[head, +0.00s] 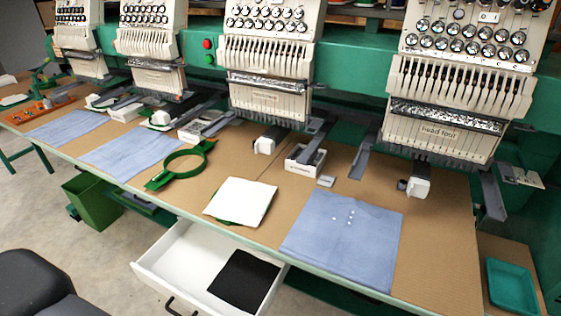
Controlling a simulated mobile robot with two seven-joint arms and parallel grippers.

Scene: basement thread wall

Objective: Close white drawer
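The white drawer (183,258) hangs open below the front edge of the work table, at the lower middle of the head view. It is pulled well out toward me. A black square piece (245,281) lies inside it on the right. A dark handle (172,307) shows at the drawer's front, partly cut off by the bottom edge of the picture. Neither of my grippers is in view.
The brown table (445,235) carries blue cloths (343,232), a white square (240,201) and a green hoop (183,165) under several embroidery heads. A green bin (93,202) stands left of the drawer. A black chair (35,283) is at lower left. Floor between chair and drawer is clear.

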